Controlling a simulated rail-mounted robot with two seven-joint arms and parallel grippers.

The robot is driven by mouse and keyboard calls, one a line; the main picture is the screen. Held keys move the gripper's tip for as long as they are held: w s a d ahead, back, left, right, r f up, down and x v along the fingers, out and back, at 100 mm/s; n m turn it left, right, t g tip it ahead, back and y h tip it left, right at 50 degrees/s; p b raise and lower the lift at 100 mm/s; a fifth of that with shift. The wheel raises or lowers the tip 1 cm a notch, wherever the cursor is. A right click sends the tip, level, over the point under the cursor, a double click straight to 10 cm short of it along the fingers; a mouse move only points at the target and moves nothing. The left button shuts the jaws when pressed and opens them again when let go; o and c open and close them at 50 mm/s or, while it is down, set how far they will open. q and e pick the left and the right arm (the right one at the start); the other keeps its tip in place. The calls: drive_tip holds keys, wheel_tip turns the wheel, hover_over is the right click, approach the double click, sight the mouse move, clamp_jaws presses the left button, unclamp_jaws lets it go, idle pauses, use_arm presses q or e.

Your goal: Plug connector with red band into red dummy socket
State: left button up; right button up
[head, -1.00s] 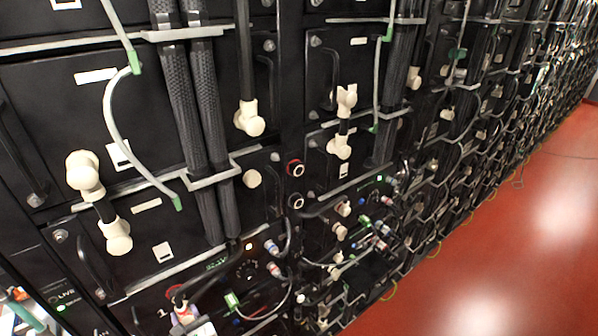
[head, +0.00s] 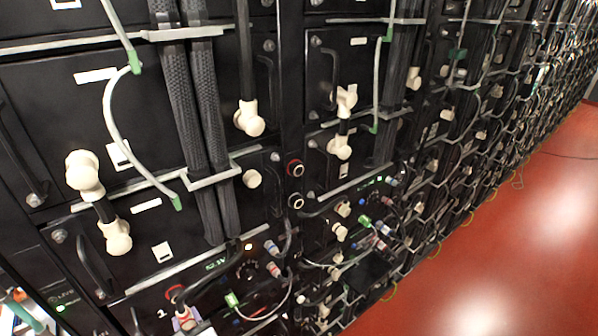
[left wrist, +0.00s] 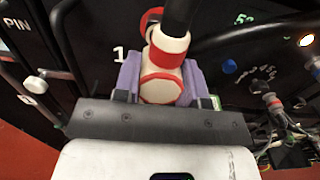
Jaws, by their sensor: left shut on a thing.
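The connector with the red band (left wrist: 164,72) is cream, with red bands and a black cable rising from its top in the left wrist view. My left gripper (left wrist: 160,88) is shut on it, a purple pad on each side. In the head view, the connector (head: 184,317) and the gripper (head: 186,325) show at the bottom edge, left of centre, near the panel marked "1". A red ring shows behind the connector; whether they touch, I cannot tell. My right gripper is not in view.
A black socket (head: 296,202) sits just below the red one. Thick braided cables (head: 205,120) hang left of the sockets. Cables and small plugs (head: 271,247) crowd the panel right of the gripper. The red floor (head: 500,250) at right is clear.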

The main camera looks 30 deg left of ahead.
use_arm(q)
drive_tip(key=shift+d, duration=0.15)
drive_tip(key=shift+b+v, duration=0.45)
drive_tip(key=shift+v, duration=1.9)
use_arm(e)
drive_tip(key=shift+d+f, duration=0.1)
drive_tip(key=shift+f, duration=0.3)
